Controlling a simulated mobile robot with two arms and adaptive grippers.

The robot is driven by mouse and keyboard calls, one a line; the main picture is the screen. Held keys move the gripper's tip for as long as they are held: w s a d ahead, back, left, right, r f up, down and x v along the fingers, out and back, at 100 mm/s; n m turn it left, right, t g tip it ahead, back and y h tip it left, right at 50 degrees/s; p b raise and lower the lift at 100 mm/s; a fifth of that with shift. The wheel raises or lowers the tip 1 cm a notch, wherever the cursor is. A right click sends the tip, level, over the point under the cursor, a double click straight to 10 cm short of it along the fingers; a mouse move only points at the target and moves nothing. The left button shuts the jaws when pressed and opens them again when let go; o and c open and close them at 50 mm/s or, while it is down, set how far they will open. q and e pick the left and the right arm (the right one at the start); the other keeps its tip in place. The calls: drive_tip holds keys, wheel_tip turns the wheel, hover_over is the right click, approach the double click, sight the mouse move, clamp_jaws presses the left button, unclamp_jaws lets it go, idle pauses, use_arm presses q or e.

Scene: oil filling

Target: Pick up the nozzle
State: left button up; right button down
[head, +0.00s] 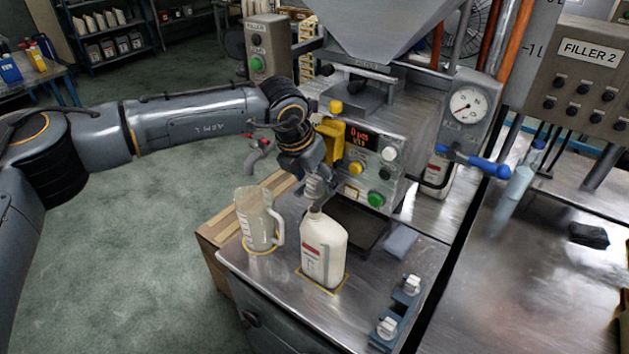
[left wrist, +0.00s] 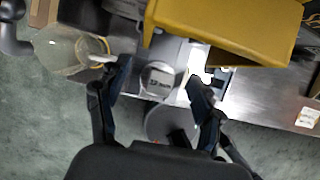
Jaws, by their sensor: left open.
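My left gripper (head: 317,188) is open, just above the neck of a white bottle (head: 323,252) with a red label, in front of the filling machine. In the head view the gripper and machine front leave the nozzle hard to make out. My right gripper is not in view.
A clear pitcher (head: 257,219) stands left of the bottle on the metal table (head: 290,303). A yellow block (head: 330,137) on the machine is close to the wrist. A blue valve handle (head: 475,161) sticks out at right. A blue-grey holder with white caps (head: 400,308) lies at the front right.

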use_arm(q)
drive_tip(key=shift+f, duration=0.15)
drive_tip(key=c, duration=1.3)
drive_tip(key=shift+r+b, duration=0.35)
drive_tip(key=shift+r, duration=0.3)
drive_tip(key=s+r+b, duration=0.3)
drive_tip(key=s+r, duration=0.1)
drive_tip(key=r, duration=0.2)
drive_tip(key=shift+s+r+b, duration=0.15)
drive_tip(key=shift+r+b, duration=0.15)
drive_tip(key=shift+b, duration=0.05)
drive_tip(key=s+r+b, duration=0.1)
drive_tip(key=s, duration=0.1)
drive_tip(key=s+r+b, duration=0.1)
drive_tip(key=s+r, duration=0.1)
drive_tip(key=s, duration=0.1)
drive_tip(key=s+r+b, duration=0.1)
drive_tip(key=s, duration=0.2)
drive_tip(key=shift+s+d+r+b, duration=0.2)
drive_tip(key=shift+s+r+b, duration=0.05)
drive_tip(key=shift+b, duration=0.05)
drive_tip(key=shift+s+r, duration=0.35)
drive_tip(key=shift+s, duration=0.3)
